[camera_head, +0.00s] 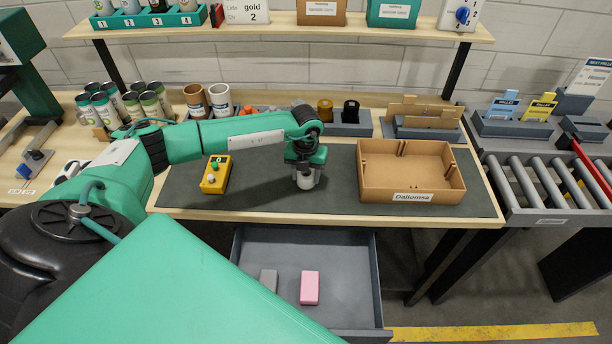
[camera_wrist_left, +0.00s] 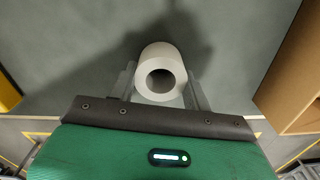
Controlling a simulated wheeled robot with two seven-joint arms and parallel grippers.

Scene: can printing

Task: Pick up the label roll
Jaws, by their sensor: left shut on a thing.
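The label roll (camera_wrist_left: 162,52) is a white ring-shaped roll with a dark hole, seen in the left wrist view between the two fingers. In the head view the roll (camera_head: 305,183) shows as a small pale cylinder under my left gripper (camera_head: 304,173). The left gripper points down and is shut on the roll over the dark mat (camera_head: 270,195). I cannot tell whether the roll still touches the mat. My right gripper is not in view.
A yellow box (camera_head: 215,175) with buttons lies left of the gripper; an open cardboard box (camera_head: 412,197) labelled Dallomsa stands to the right. An open drawer (camera_head: 345,250) below holds a pink block (camera_head: 310,288) and a grey block (camera_head: 268,280). Cans and rolls stand behind.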

